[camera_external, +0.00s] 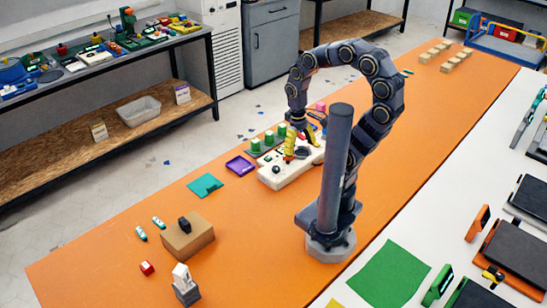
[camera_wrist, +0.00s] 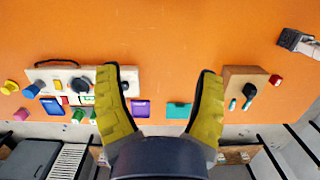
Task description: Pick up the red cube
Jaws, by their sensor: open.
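The small red cube (camera_external: 147,268) lies on the orange table near its front left end, beside a cardboard box. In the wrist view the red cube (camera_wrist: 275,80) is at the right, just past the box. My gripper (camera_external: 289,146) is above the cream control panel, well away from the cube. In the wrist view my gripper (camera_wrist: 160,72) has its two yellow fingers wide apart, with nothing between them but orange table further off.
The cardboard box (camera_external: 191,241) bears a black piece. A white and grey piece (camera_external: 184,285) stands near the cube. Two small teal-and-white pieces (camera_external: 150,229) lie behind it. A teal sheet (camera_external: 205,185), a purple tray (camera_external: 240,165) and the control panel (camera_external: 276,179) lie along the table's left edge.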

